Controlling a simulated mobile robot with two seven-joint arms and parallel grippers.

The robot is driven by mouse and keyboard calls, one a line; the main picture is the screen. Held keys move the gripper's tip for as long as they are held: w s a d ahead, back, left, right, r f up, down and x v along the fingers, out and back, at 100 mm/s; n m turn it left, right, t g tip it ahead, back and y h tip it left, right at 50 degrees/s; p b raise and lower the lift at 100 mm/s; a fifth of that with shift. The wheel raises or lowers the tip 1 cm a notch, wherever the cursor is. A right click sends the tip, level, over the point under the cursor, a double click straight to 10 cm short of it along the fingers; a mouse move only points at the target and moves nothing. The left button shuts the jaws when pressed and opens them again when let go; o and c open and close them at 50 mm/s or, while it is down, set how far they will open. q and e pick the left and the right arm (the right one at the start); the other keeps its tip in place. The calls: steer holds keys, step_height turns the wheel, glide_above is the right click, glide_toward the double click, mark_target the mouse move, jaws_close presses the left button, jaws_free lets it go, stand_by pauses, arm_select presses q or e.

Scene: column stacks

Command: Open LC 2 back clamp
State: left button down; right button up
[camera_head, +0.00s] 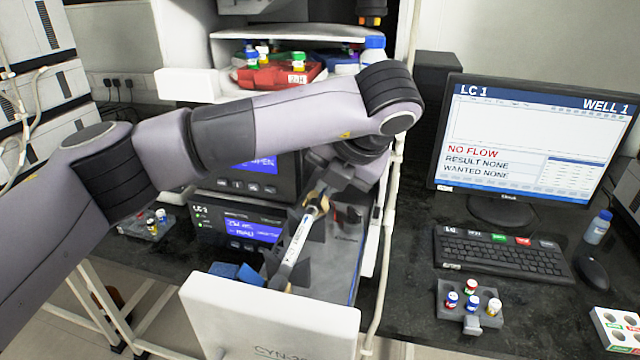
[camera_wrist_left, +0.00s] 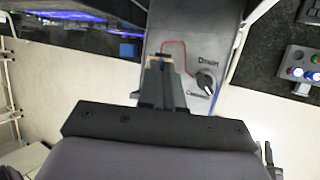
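My left gripper (camera_head: 318,198) reaches down over the open drawer, at the upper end of a white, labelled column (camera_head: 297,245). The column lies slanted above the grey drawer floor, with dark holders beside it. A small tan piece shows at the fingertips. In the left wrist view, my left gripper (camera_wrist_left: 163,68) points at the grey panel, its dark fingers close together with tan at the tip. The fingers hide whatever is between them, and I cannot make out the back clamp or its state. My right gripper is not in view.
The drawer's white front (camera_head: 270,320) stands near me. Stacked units with blue displays (camera_head: 250,230) are behind. A "Drain" knob (camera_wrist_left: 205,80) sits beside the fingers. At right are a monitor (camera_head: 530,150) reading "NO FLOW", a keyboard (camera_head: 500,252) and a vial rack (camera_head: 468,308).

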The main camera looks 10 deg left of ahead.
arm_select(q)
steer(key=shift+d+f+y, duration=0.25)
steer(key=shift+d+y, duration=0.3)
steer(key=shift+y, duration=0.55)
steer(key=shift+d+f+m+y+b, duration=0.3)
steer(key=shift+m+y+b, duration=0.1)
steer(key=shift+y, duration=0.4)
steer(key=c, duration=1.3)
jaws_free()
steer(key=shift+v, duration=3.55)
steer(key=shift+s+f, duration=0.1)
steer(key=shift+s, duration=0.05)
